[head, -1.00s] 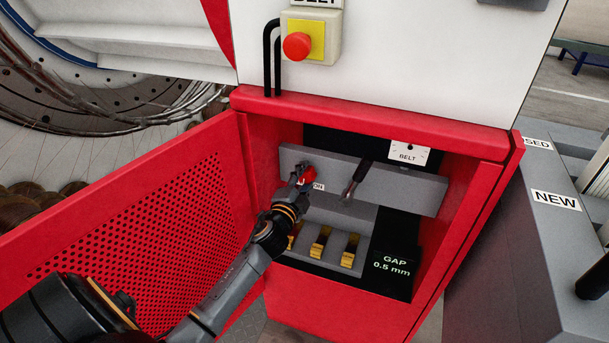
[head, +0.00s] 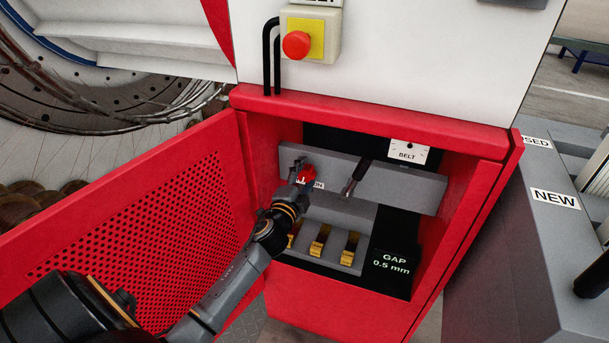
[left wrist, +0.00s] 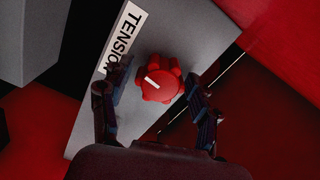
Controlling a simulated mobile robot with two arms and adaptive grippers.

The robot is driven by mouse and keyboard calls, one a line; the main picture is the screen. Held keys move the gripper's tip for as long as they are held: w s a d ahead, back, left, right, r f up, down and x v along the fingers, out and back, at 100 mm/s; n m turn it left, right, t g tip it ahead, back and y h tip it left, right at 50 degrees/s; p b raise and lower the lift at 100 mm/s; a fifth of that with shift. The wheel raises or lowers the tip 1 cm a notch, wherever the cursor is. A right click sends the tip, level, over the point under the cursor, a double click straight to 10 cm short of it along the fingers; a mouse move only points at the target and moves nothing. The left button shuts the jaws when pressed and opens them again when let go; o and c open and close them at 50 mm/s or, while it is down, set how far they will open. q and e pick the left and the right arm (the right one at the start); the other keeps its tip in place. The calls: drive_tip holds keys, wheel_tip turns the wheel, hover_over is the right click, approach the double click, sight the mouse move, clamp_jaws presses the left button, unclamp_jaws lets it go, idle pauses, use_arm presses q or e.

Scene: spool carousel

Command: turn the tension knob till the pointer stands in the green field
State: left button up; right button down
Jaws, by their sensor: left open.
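The red tension knob (left wrist: 161,79) sits on a grey panel (left wrist: 200,40) beside the label "TENSION" (left wrist: 123,38). It has a lobed rim and a white mark. In the left wrist view my open left gripper (left wrist: 157,105) has one finger on each side of the knob, with gaps showing; I cannot tell its distance from the panel. In the head view the knob (head: 306,173) shows behind my left gripper (head: 298,172), which partly covers it and the label. No pointer with a green field can be made out. My right gripper is not in view.
The panel is inside a red cabinet whose perforated door (head: 150,225) stands open at the left. A red stop button (head: 296,45) is above.

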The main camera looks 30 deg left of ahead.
use_arm(q)
drive_tip(key=shift+s, duration=0.15)
drive_tip(key=v, duration=1.1)
drive_tip(key=shift+s+d, duration=0.2)
drive_tip(key=shift+s, duration=0.15)
